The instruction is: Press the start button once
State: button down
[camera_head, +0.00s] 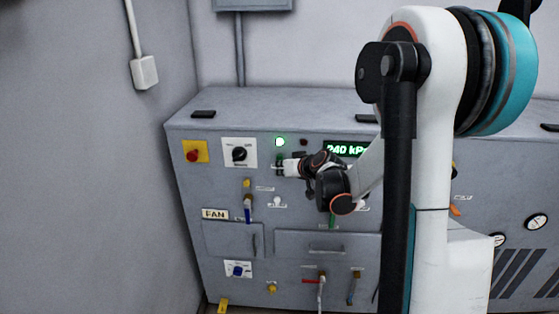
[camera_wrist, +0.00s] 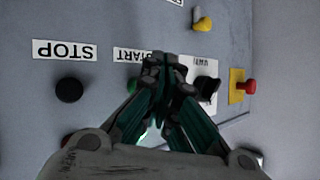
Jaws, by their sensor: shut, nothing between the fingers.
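In the wrist view the START label (camera_wrist: 128,56) sits on the grey panel, its right part covered by my gripper. A sliver of the green start button (camera_wrist: 131,86) shows beside the left finger; the rest is hidden. My gripper (camera_wrist: 167,60) is shut and empty, its fingertips close to the panel at the button. I cannot tell whether they touch it. In the head view my gripper (camera_head: 282,168) reaches the panel below a lit green lamp (camera_head: 280,142), and the start button is hidden there.
A black button (camera_wrist: 69,90) lies by the STOP label (camera_wrist: 64,50). The cabinet also carries a red knob on a yellow plate (camera_head: 194,152), a black rotary switch (camera_head: 239,153), a display (camera_head: 345,149) reading 240 kPa, and several levers below. My arm covers the cabinet's right part.

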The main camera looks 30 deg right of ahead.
jog(key=s+a, duration=0.1)
jog(key=s, duration=0.1)
jog(key=s+a, duration=0.1)
jog(key=s, duration=0.1)
jog(key=shift+a, duration=0.35)
dwell(0.3)
dwell(0.6)
